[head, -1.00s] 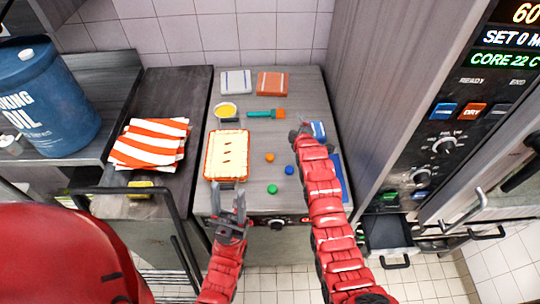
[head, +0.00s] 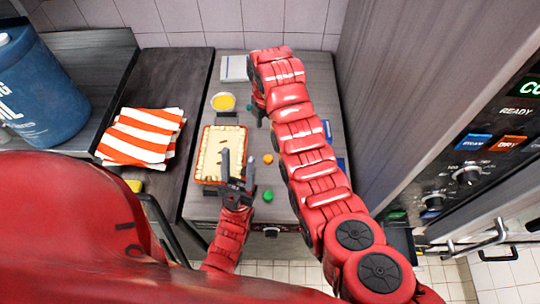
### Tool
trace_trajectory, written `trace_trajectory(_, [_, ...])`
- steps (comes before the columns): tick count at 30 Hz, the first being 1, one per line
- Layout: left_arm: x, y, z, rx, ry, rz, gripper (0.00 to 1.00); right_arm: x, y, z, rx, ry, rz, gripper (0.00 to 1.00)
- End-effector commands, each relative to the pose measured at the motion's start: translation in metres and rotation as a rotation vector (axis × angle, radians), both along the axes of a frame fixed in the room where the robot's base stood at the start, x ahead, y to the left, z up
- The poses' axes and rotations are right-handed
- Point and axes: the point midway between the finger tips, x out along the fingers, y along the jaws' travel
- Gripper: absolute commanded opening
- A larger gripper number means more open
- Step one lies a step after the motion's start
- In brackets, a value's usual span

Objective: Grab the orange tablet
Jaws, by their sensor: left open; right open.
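The orange tablet (head: 268,158) is a small round orange piece on the grey counter, right of the pie dish (head: 222,152). My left gripper (head: 237,160) is open and empty, with its fingers pointing away from me. It is over the right edge of the pie dish, left of the tablet and apart from it. My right arm reaches across the counter to the back, and its gripper (head: 259,115) is mostly hidden by its own arm, near the brush. The tablet is clear of both grippers.
A green tablet (head: 268,196) lies near the counter's front edge. A striped cloth (head: 142,137) lies on the left counter. A tall grey cabinet (head: 420,100) bounds the right side. My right arm hides much of the counter's right half.

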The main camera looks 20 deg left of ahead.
Motion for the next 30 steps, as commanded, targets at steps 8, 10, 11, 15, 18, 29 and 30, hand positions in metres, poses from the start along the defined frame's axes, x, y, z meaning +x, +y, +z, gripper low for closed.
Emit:
trace_trajectory(8, [0.0, 0.0, -0.059, 0.0, 0.0, 0.0, 0.5, 0.001, 0.0, -0.059, 0.0, -0.002, -0.003, 0.76])
trace_trajectory(10, [0.0, 0.0, -0.072, 0.0, 0.0, 0.0, 0.5, 0.001, 0.0, -0.072, 0.001, -0.003, -0.002, 0.76])
trace_trajectory(11, [0.0, 0.0, -0.078, 0.0, 0.0, 0.0, 0.5, 0.001, 0.0, -0.077, 0.001, -0.003, -0.002, 0.76])
trace_trajectory(15, [0.0, 0.0, -0.092, 0.0, 0.0, 0.0, 0.5, 0.001, 0.0, -0.098, 0.0, -0.001, -0.002, 0.76])
trace_trajectory(18, [0.0, 0.0, -0.086, 0.0, -0.001, 0.0, 0.5, 0.0, -0.001, -0.109, -0.003, 0.001, -0.003, 0.76])
trace_trajectory(29, [0.0, 0.0, -0.088, 0.0, 0.0, 0.0, 0.5, 0.003, -0.001, -0.145, -0.001, 0.0, -0.003, 0.76])
trace_trajectory(30, [0.0, 0.0, -0.091, 0.0, 0.0, 0.0, 0.5, 0.003, -0.001, -0.153, -0.002, 0.001, -0.004, 0.76])
